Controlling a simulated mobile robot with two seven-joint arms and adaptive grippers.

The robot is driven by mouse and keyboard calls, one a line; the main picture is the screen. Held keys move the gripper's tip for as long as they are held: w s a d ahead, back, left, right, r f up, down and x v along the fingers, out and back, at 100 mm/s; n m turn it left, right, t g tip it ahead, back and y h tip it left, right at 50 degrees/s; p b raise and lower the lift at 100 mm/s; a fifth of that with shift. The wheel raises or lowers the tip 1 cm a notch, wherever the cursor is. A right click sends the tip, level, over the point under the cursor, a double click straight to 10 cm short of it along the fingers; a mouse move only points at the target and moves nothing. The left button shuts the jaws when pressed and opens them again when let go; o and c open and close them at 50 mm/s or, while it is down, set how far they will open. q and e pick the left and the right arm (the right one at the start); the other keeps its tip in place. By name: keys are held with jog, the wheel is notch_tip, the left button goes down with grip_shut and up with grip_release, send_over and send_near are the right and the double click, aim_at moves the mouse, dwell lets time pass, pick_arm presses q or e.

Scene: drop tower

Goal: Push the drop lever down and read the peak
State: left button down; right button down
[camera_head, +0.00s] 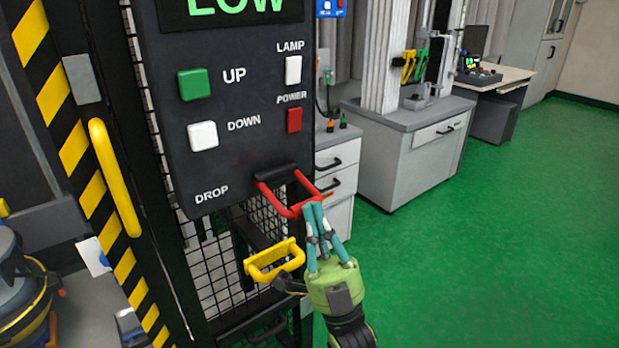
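The drop lever is a red U-shaped handle (280,204) on a black pivot at the lower edge of the dark control panel (240,140), beside the label DROP. It sticks out toward me. My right gripper (312,208), green with teal fingers, comes from below with its fingers drawn together and the tips at the lever's outer bar. Whether the bar lies between the tips or just behind them I cannot tell. The display (232,8) at the panel's top reads LOW in green; its top is cut off. My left gripper is out of view.
The panel has a green UP button (193,84), a white DOWN button (203,136), a white LAMP switch (293,70) and a red POWER switch (294,119). A yellow handle (274,260) sits below the lever, close to my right gripper. The green floor (480,240) at right is clear.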

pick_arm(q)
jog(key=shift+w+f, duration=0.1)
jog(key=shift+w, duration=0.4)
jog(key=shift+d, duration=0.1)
